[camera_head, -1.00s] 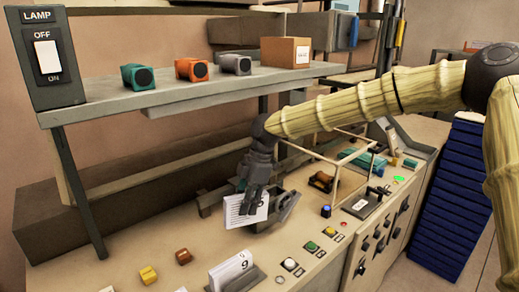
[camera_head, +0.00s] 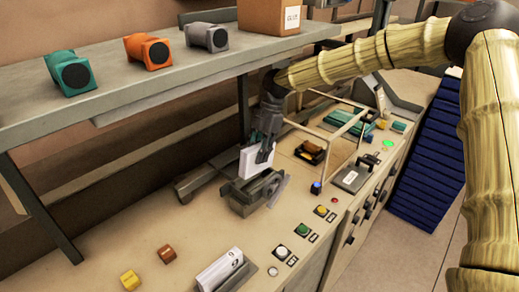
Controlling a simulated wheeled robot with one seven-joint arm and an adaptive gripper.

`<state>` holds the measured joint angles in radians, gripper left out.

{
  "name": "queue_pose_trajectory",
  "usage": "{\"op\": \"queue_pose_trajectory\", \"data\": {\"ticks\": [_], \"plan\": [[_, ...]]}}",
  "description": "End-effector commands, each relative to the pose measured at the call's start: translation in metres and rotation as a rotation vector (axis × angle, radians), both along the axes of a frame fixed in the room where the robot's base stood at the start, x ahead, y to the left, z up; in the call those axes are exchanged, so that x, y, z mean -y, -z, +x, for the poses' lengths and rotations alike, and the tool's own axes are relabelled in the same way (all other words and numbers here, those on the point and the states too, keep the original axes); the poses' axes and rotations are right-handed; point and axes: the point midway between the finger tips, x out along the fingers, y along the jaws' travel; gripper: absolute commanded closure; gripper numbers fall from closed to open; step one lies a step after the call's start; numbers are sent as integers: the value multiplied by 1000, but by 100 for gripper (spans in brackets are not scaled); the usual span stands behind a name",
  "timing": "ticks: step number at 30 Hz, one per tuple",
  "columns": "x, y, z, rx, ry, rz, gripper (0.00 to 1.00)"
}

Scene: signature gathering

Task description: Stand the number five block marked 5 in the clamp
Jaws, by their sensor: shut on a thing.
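My gripper (camera_head: 264,152) points down, shut on a white block (camera_head: 254,161). The block is roughly upright. No number can be read on it from here, and my fingers cover part of its right side. The grey clamp (camera_head: 243,203) stands on the bench directly below. The block's lower edge is at the clamp's top in the picture; I cannot tell whether it is between the jaws or just above or behind them.
Another white block (camera_head: 217,272) stands in a grey holder at the front. Yellow (camera_head: 130,280) and orange (camera_head: 167,253) pieces lie to its left. Buttons (camera_head: 302,230) line the bench's right edge. A wire-edged frame (camera_head: 330,123) stands behind right; a shelf (camera_head: 150,88) overhangs the back.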

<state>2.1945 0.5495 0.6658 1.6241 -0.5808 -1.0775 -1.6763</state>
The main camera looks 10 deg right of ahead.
Motion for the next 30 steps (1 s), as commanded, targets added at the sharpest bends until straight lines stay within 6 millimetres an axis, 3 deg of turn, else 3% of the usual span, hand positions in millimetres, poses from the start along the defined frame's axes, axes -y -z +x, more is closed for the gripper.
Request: {"op": "queue_pose_trajectory", "data": {"ticks": [18, 30], "plan": [[-4, 51, 1, -1, -4, 0, 100], [-2, 61, 1, 0, -1, 0, 100]]}}
